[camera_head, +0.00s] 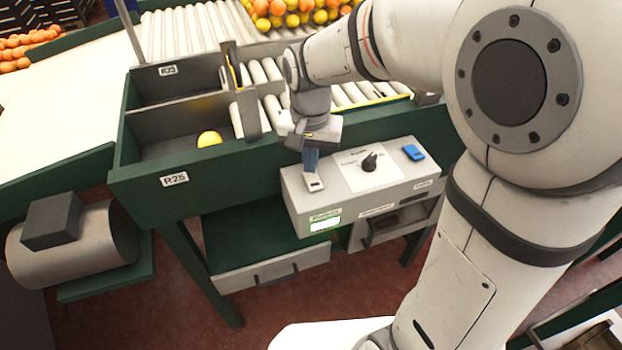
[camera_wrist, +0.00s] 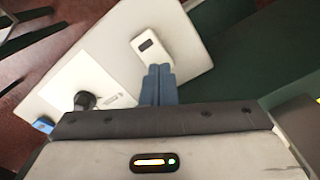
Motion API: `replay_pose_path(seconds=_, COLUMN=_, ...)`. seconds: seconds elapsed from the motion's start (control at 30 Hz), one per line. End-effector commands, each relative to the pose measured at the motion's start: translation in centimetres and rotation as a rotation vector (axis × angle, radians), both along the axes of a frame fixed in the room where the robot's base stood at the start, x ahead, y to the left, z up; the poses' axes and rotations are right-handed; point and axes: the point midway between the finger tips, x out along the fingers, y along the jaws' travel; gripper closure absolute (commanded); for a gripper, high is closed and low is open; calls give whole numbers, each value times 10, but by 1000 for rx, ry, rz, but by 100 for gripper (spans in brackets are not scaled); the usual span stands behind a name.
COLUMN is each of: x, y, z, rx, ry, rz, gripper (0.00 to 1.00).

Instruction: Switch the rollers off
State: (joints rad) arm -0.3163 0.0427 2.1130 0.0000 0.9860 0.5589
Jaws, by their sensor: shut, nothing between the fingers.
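A pale grey control box (camera_head: 345,205) is fixed to the front of the green sorting bench. On its top are a white rocker switch (camera_head: 314,182) at the left, a black knob (camera_head: 370,162) in the middle and a blue switch (camera_head: 413,152) at the right. A green lamp (camera_head: 325,225) glows on the front below the rocker. My gripper (camera_head: 311,168) points down with its blue fingers shut and empty, right beside the rocker's far end. In the wrist view the fingertips (camera_wrist: 159,72) are close to the rocker (camera_wrist: 149,46); I cannot tell whether they touch.
Metal rollers (camera_head: 350,95) lie behind the box, with oranges (camera_head: 290,12) farther back. A bin marked R25 (camera_head: 175,180) holds one yellow fruit (camera_head: 209,139). The knob (camera_wrist: 84,100) and blue switch (camera_wrist: 43,124) stand left of my fingers in the wrist view.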

Motion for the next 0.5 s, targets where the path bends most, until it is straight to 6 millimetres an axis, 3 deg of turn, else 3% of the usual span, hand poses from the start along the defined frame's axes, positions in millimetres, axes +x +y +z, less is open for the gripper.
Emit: replay_pose_path(seconds=0.5, x=0, y=0, z=-9, rx=0, ry=0, rz=0, gripper=100)
